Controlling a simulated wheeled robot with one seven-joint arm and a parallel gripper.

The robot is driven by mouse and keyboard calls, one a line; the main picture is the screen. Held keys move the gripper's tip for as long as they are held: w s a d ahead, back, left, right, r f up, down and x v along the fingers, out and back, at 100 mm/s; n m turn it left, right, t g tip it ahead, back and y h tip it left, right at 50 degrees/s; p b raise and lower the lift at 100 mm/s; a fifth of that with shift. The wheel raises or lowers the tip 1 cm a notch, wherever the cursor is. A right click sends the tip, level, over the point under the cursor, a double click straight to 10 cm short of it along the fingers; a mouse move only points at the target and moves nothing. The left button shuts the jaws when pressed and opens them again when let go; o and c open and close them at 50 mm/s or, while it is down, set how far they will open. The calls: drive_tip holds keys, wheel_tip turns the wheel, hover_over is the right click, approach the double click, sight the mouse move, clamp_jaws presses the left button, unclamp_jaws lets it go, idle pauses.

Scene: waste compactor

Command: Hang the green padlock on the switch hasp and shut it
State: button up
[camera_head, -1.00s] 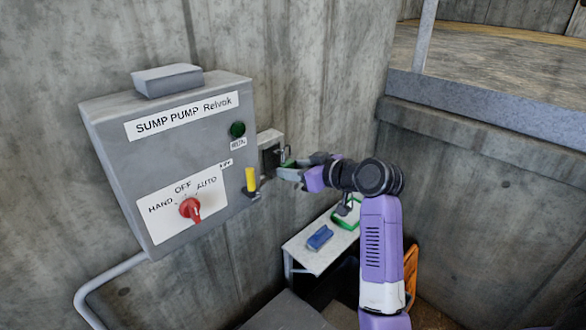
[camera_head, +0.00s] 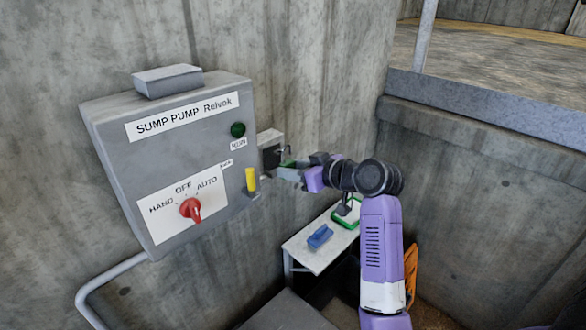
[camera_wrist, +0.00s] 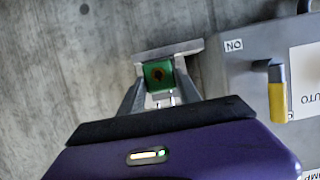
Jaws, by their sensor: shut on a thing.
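The green padlock (camera_head: 287,163) is held between the fingers of my gripper (camera_head: 288,173), close to the grey switch box with a dark front (camera_head: 270,153) on the wall. In the head view a thin dark hooked shackle stands up above the padlock. In the wrist view the padlock (camera_wrist: 158,76) shows its face with a dark round keyhole, between my fingertips (camera_wrist: 158,88). A grey plate (camera_wrist: 172,49) lies just beyond it. The hasp opening is too small or hidden to make out, and I cannot tell whether the shackle passes through it.
The sump pump panel (camera_head: 180,150) with its red knob (camera_head: 190,209) is left of my gripper. A yellow-handled lever (camera_head: 250,180) sticks out at its right edge. Below, a small table (camera_head: 302,250) holds a blue object (camera_head: 320,236) and a green-rimmed item (camera_head: 345,216).

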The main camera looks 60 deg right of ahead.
sight(282, 163)
drive_tip(key=shift+w+d, duration=0.3)
drive_tip(key=shift+w, duration=0.7)
drive_tip(key=shift+w+d, duration=0.25)
drive_tip(key=shift+w, duration=0.75)
idle(0.8)
drive_tip(key=shift+f, duration=0.2)
idle(0.4)
drive_tip(key=o, duration=1.3)
drive_tip(key=shift+c, duration=0.5)
drive_tip(key=shift+p+v, duration=0.6)
drive_tip(key=shift+v, duration=0.6)
drive_tip(key=shift+p+v, duration=0.95)
drive_tip(key=shift+v, duration=1.4)
